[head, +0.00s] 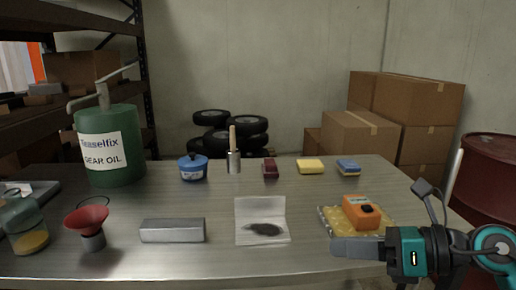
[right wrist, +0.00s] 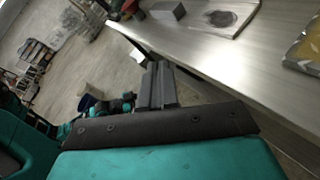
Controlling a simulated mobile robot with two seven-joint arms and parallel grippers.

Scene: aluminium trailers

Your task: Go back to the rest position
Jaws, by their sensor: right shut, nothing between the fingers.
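My right gripper (head: 358,247) is at the front right edge of the metal table (head: 190,262) in the head view, its fingers pointing left. It is shut and holds nothing. In the right wrist view its closed grey fingers (right wrist: 158,85) show beside the table edge, with floor beyond them. My left gripper is not in view in the head view.
On the table are a green gear oil can (head: 112,150), a red funnel (head: 87,218), a grey block (head: 172,231), a stained white sheet (head: 262,222), and an orange device (head: 361,211) on a yellow packet, close behind my right gripper. A red drum (head: 490,180) stands right.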

